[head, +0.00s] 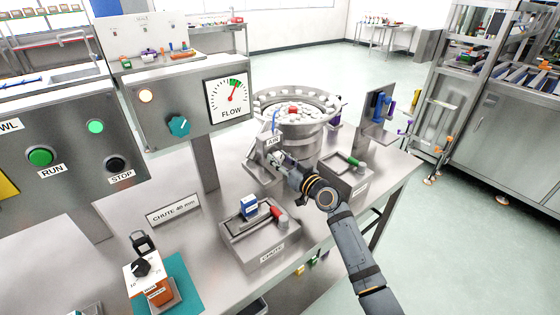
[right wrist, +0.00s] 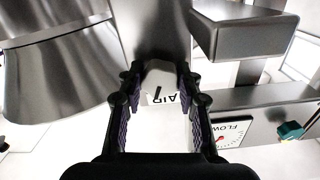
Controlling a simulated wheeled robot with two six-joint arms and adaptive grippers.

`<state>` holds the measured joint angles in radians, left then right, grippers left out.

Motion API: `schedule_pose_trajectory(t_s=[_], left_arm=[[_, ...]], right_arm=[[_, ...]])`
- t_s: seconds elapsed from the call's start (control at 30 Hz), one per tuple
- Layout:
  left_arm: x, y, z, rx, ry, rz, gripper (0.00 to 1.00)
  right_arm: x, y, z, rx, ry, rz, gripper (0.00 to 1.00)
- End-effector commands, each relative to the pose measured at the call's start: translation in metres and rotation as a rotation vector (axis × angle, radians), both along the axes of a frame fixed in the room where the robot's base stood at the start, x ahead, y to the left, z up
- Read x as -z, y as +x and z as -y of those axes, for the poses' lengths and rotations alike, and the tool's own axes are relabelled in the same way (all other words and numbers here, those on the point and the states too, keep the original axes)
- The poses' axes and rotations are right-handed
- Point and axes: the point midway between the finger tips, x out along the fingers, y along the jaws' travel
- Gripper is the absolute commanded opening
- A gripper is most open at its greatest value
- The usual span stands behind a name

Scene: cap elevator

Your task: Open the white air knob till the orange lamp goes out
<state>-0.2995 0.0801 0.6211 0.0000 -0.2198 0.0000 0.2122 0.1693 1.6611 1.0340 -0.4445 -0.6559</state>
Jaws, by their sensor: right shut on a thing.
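My right gripper (head: 279,158) reaches the AIR post at the front of the metal bowl. In the right wrist view its two fingers (right wrist: 160,90) are closed around the white air knob (right wrist: 160,74), one on each side. The white AIR label (head: 273,141) shows just above the gripper in the head view, where the fingers mostly hide the knob. The orange lamp (head: 146,96) on the grey panel shows a pale, warm glow and looks lit. The FLOW gauge (head: 228,98) beside it has its red needle near the green band. My left gripper is not in view.
The round metal bowl (head: 297,126) holds white caps and a red one. A grey block with a green handle (head: 354,161) stands right of my gripper. The CHUTE block (head: 262,238) with blue and red parts is in front. A teal knob (head: 179,125) is on the panel.

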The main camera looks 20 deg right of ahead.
Motion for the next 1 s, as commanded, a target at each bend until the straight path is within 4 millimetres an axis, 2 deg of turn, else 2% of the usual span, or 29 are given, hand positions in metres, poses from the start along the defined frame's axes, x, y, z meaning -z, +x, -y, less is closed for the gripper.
schedule_pose_trajectory(t_s=[0.4, 1.0], left_arm=[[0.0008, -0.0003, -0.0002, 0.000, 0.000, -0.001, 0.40], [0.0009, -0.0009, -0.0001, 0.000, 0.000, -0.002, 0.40]], right_arm=[[0.0007, -0.0002, -0.0002, 0.000, 0.216, -0.080, 0.03], [0.0008, -0.0002, -0.0003, 0.000, 0.263, -0.098, 0.03]])
